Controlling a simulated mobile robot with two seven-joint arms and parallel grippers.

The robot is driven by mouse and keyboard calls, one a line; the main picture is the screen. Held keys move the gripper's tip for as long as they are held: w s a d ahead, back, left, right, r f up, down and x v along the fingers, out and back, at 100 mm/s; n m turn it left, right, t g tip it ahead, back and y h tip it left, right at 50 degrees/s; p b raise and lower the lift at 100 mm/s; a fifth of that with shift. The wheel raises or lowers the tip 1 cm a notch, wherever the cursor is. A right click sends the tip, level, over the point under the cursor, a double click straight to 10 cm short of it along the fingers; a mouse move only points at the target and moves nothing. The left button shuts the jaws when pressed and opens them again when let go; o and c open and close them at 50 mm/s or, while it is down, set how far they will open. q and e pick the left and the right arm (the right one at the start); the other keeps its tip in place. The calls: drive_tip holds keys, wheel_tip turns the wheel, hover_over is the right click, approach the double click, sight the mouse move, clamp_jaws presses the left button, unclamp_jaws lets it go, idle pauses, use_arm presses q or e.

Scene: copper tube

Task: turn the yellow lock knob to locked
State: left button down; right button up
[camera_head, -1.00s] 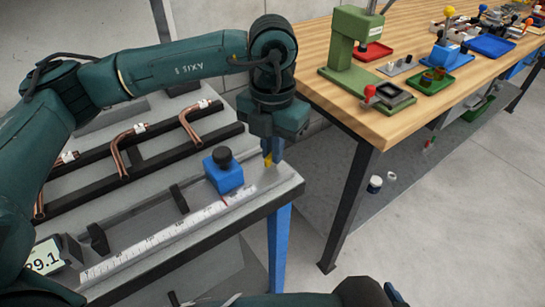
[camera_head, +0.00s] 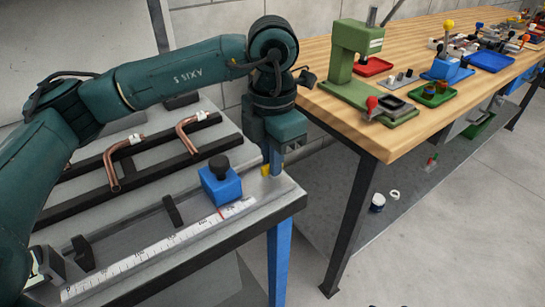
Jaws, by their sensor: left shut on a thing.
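The yellow lock knob (camera_head: 265,169) shows as a small yellow patch at the right end of the grey measuring bench, close to its far corner. My left gripper (camera_head: 272,168) points straight down there and is shut on the knob. The fingers hide most of the knob, so I cannot tell its angle. A blue stop block (camera_head: 222,188) with a black knob on top sits just left of the gripper, apart from it, beside the white ruler (camera_head: 160,253).
Bent copper tubes (camera_head: 120,158) lie on black rails at the back of the bench. A wooden workbench (camera_head: 375,138) to the right carries a green press (camera_head: 350,62), trays and other tools. A gap of open floor lies between the benches.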

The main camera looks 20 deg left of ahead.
use_arm(q)
drive_tip(key=c, duration=1.5)
unclamp_jaws()
use_arm(e)
drive_tip(key=shift+s+a+f, duration=0.15)
drive_tip(key=shift+f, duration=0.1)
use_arm(q)
drive_tip(key=shift+r, duration=0.1)
drive_tip(key=shift+r+p, duration=0.4)
drive_tip(key=shift+r, duration=6.1)
use_arm(e)
drive_tip(key=shift+a, duration=0.2)
